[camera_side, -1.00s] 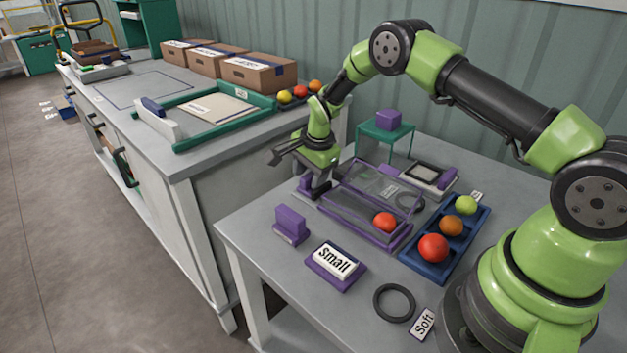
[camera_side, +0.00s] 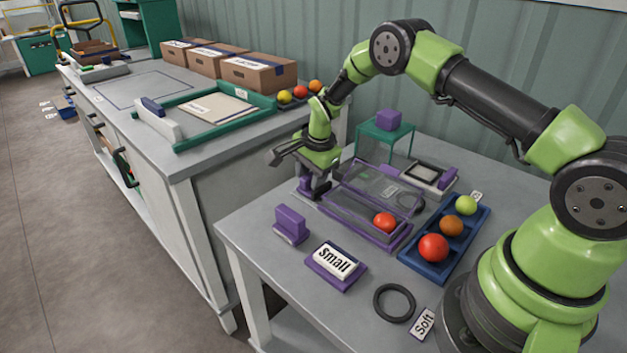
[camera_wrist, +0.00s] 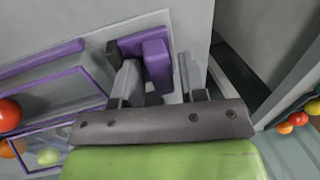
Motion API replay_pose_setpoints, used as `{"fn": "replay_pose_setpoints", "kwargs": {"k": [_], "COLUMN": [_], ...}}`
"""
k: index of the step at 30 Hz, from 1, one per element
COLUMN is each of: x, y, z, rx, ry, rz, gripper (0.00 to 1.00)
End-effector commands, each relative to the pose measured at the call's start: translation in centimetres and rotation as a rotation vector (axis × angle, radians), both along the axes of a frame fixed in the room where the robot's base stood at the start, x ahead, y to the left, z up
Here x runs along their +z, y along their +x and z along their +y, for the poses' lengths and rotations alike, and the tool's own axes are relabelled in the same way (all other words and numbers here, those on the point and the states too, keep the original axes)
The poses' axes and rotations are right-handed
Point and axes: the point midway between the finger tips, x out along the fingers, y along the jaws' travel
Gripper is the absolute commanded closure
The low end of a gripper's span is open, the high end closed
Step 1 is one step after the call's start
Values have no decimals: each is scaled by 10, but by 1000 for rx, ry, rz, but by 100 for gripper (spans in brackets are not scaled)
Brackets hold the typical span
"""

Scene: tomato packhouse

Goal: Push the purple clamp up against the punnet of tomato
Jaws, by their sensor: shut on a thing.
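My gripper (camera_side: 316,192) points down at the far left end of the clear punnet (camera_side: 383,236), which has a purple base and a red tomato (camera_side: 385,222) inside. In the wrist view, my gripper (camera_wrist: 157,82) is shut on the purple clamp (camera_wrist: 157,62), whose upright block shows between the fingers. The clamp also shows beside my gripper in the side view (camera_side: 304,186). The punnet (camera_wrist: 65,75) lies left of the fingers in the wrist view. My gripper partly hides the clamp, and I cannot tell whether clamp and punnet touch.
A similar purple block (camera_side: 291,222) stands in front of the punnet, near the "Small" sign (camera_side: 335,260). A blue tray (camera_side: 435,268) of round fruit sits to the right. A black ring (camera_side: 394,303) lies in front. The table edge is close to my gripper.

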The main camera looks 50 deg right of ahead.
Motion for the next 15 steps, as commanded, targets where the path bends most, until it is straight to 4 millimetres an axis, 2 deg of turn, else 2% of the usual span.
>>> {"fn": "replay_pose_setpoints", "kwargs": {"k": [1, 6, 15], "x": [-7, -7, -8], "y": [-1, -4, -9], "z": [2, 3, 3], "rx": [11, 10, 13], "ry": [-3, -2, -3], "rz": [-3, -3, 2], "gripper": [87, 92, 92]}}
